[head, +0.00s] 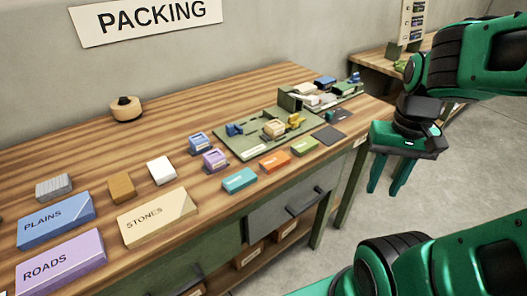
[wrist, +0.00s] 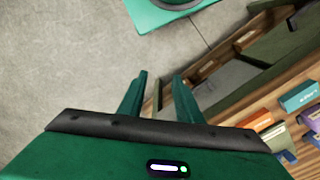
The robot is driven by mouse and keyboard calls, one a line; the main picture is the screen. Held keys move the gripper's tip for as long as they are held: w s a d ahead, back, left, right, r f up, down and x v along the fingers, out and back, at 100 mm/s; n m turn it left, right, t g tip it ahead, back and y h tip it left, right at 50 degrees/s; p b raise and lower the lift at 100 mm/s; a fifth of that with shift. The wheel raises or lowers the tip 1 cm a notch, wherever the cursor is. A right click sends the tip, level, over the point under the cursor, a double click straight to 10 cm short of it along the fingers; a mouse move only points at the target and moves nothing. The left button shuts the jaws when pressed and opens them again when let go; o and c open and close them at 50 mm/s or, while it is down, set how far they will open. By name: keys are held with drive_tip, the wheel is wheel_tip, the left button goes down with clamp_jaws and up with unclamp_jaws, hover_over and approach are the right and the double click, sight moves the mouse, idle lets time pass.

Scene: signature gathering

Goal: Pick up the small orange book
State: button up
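The small orange book (head: 274,161) lies flat on the wooden table near its front edge, between a teal book (head: 240,180) and a green book (head: 305,146). An orange piece (wrist: 272,134), apparently the same book, shows partly at the right of the wrist view. My gripper (head: 384,191) hangs in the air past the table's right end, fingers pointing down, well to the right of the orange book. Its two fingers are apart with nothing between them, as the wrist view (wrist: 159,84) also shows.
Purple (head: 215,160) and blue (head: 199,143) blocks stand behind the teal book. A green tray (head: 250,150) with small items lies behind the row. Large labelled boxes, such as STONES (head: 157,218), sit at left. A drawer with a dark handle (head: 306,201) is below the table edge.

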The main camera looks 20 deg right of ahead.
drive_tip(key=shift+w+d, duration=0.3)
drive_tip(key=shift+w, duration=0.05)
drive_tip(key=o, duration=0.4)
drive_tip(key=shift+o, duration=1.3)
drive_tip(key=shift+w+a+r+m, duration=0.2)
drive_tip(key=shift+w+r+m, duration=0.15)
drive_tip(key=shift+r, duration=0.3)
drive_tip(key=m+g+y, duration=0.1)
drive_tip(key=m+y, duration=0.3)
drive_tip(key=m, duration=0.3)
approach(275, 160)
drive_tip(key=shift+m, duration=0.25)
drive_tip(key=shift+x, duration=4.05)
